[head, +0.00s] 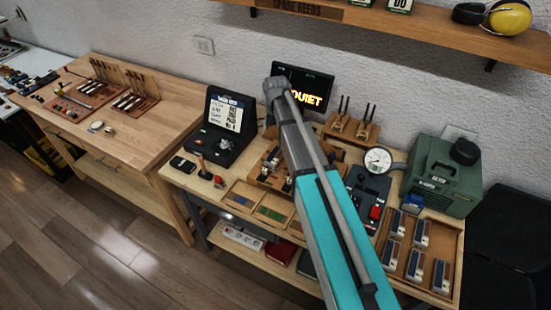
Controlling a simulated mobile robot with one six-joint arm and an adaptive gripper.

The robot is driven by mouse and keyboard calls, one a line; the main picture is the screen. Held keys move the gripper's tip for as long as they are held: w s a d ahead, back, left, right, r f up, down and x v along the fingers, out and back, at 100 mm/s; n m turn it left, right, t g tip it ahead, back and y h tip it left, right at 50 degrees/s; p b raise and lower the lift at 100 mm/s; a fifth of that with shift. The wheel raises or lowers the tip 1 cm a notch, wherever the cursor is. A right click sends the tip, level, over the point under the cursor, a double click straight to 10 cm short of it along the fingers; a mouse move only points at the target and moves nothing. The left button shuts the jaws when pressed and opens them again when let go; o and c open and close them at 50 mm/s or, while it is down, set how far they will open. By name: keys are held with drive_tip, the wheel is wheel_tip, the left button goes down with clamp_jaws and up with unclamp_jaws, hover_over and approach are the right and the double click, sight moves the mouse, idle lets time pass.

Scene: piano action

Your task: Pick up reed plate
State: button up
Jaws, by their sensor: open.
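My teal and grey arm (335,225) reaches up from the bottom across the middle of the workbench. Its far joint stands in front of the dark screen. My gripper cannot be made out; the arm may hide it. I cannot tell for sure which thing is the reed plate. Several small plate-like pieces (420,233) with dark, pale and reddish parts lie in a wooden tray (446,240) at the right. A shallow divided tray (243,190) at the front left of the arm holds small flat blue and green areas. The arm partly covers a wooden stand (260,170) with metal parts.
A green case (445,180) and round dial gauge (379,159) stand at the right. A black device (222,125) and lit screen (318,90) stand at the back. A shelf (400,25) overhangs the bench. Another wooden bench (110,140) stands left.

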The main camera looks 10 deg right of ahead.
drive_tip(key=b, duration=0.8)
hover_over(275, 155)
drive_tip(key=shift+s+d+f, duration=0.1)
drive_tip(key=shift+d+f, duration=0.05)
drive_tip(key=shift+f, duration=3.85)
drive_tip(key=shift+f, duration=0.15)
drive_tip(key=f+b, duration=0.4)
drive_tip(key=f, duration=0.1)
drive_tip(key=shift+w+b, duration=0.2)
drive_tip(key=shift+b, duration=0.2)
drive_tip(key=shift+r, duration=0.1)
drive_tip(key=c, duration=1.1)
drive_tip(key=shift+c, duration=0.2)
